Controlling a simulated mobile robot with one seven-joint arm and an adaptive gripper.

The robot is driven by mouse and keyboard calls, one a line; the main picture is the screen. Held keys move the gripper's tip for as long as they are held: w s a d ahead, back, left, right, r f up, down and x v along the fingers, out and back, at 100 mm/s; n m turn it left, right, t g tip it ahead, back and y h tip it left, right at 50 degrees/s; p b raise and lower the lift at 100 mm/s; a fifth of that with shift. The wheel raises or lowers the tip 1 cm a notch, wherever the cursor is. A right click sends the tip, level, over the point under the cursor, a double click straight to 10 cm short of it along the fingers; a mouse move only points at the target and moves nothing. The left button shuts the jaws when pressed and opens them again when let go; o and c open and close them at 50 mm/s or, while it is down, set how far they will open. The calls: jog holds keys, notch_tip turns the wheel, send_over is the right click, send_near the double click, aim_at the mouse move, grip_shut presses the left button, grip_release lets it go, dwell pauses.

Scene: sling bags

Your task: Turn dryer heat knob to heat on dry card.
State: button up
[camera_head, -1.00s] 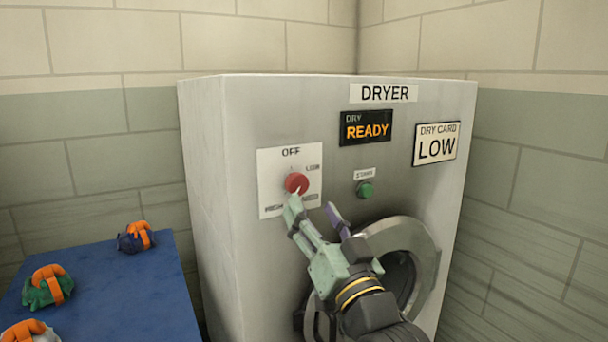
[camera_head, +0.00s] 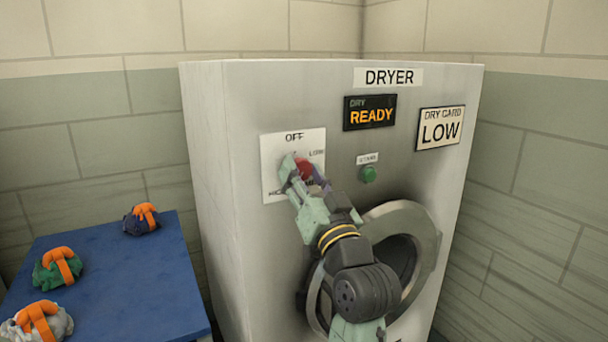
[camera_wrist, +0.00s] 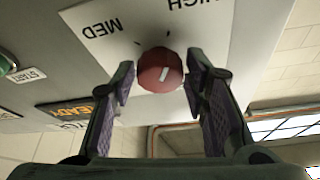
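The dryer's red heat knob (camera_head: 305,167) sits on a white dial plate (camera_head: 275,146) marked OFF at the top and LOW at upper right. In the wrist view, the knob (camera_wrist: 158,70) carries a short white mark, and MED and HIGH labels show near it; I cannot tell which setting the mark meets. My gripper (camera_head: 303,173) is at the knob and partly covers it. In the wrist view, its fingers (camera_wrist: 160,85) are apart, one on each side of the knob, with narrow gaps. The dry card (camera_head: 440,129) reads LOW.
A display (camera_head: 370,112) reads READY. A green start button (camera_head: 368,174) is right of the knob, above the round dryer door (camera_head: 428,235). A blue table (camera_head: 125,280) on the left holds three bags with orange straps, including a green one (camera_head: 50,275).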

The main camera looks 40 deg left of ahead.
jog(key=c, duration=0.8)
